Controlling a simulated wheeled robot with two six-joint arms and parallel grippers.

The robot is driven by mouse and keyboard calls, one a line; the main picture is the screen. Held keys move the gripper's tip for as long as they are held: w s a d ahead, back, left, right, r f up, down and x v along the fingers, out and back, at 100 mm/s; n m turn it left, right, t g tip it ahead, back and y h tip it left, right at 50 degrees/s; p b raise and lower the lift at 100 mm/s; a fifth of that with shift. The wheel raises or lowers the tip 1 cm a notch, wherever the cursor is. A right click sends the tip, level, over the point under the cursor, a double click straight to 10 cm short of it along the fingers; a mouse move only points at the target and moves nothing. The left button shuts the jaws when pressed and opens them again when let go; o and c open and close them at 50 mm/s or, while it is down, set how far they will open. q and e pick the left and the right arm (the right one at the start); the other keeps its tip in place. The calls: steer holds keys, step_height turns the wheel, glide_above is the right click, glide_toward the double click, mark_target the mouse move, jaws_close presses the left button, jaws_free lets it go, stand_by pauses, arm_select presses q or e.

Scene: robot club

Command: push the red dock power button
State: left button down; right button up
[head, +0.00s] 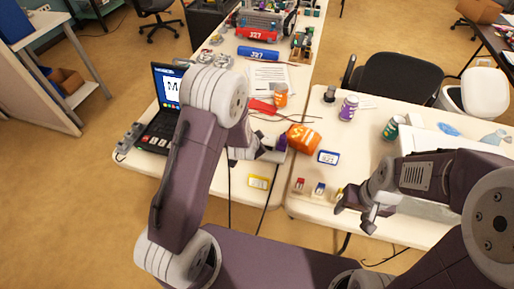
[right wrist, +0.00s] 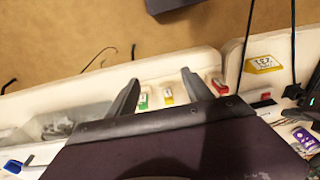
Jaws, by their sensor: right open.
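A small red block with a white top (head: 299,184) stands near the front edge of the right-hand table, left in a row of similar coloured blocks. In the right wrist view it (right wrist: 219,87) is just right of the fingers. A dark piece with a red top (right wrist: 265,96) lies farther right there. I cannot tell which is the dock power button. My right gripper (head: 353,218) is open and empty, at the table's front edge, right of the row. Its fingers (right wrist: 160,77) are apart. My left gripper (head: 262,150) is near a purple object; its jaws are unclear.
A blue block (head: 319,189) is in the row; yellow (right wrist: 167,96) and green (right wrist: 143,101) ones also show. A laptop (head: 158,128) stands left. Cables hang over the front edge.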

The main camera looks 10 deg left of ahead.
jaws_close()
stand_by(1.6)
